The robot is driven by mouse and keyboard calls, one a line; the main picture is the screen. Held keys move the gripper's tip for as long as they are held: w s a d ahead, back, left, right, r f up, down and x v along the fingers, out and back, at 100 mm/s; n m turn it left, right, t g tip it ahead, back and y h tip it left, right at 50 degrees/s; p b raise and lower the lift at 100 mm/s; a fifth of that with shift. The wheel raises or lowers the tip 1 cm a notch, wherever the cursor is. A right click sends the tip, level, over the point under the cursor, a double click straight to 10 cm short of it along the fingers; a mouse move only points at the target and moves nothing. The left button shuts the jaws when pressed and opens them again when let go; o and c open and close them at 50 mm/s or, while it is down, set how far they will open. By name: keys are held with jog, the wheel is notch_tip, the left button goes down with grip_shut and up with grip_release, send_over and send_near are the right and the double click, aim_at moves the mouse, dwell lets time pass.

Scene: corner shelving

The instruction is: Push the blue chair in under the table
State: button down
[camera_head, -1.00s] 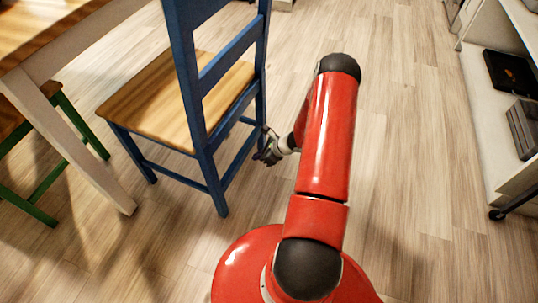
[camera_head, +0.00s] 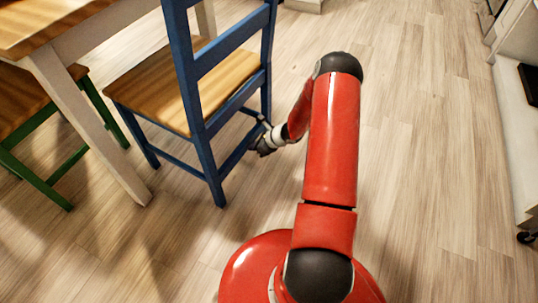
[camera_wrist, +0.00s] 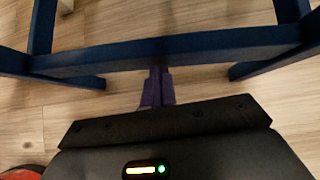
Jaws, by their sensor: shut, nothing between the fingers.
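The blue chair (camera_head: 203,84) with a wooden seat (camera_head: 186,86) stands upright in the head view, its backrest towards my arm. The wooden-topped table (camera_head: 60,28) with pale legs is at the upper left. The chair's seat front is close to the table's side. My gripper (camera_head: 257,146) is low beside the chair's back, by its lower rails. In the wrist view, my shut fingers (camera_wrist: 158,86) point at a blue rail (camera_wrist: 170,50) and reach up to its edge. Whether they touch it I cannot tell. Nothing shows between the fingers.
A green-legged stool or chair (camera_head: 50,180) stands under the table at the left, near a pale table leg (camera_head: 92,130). White shelving (camera_head: 514,130) on wheels stands at the right. The wooden floor between my arm and the shelving is clear.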

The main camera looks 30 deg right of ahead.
jog(key=w+a+b, duration=0.1)
jog(key=w+a, duration=0.9)
jog(key=w, duration=0.2)
jog(key=shift+a, duration=0.35)
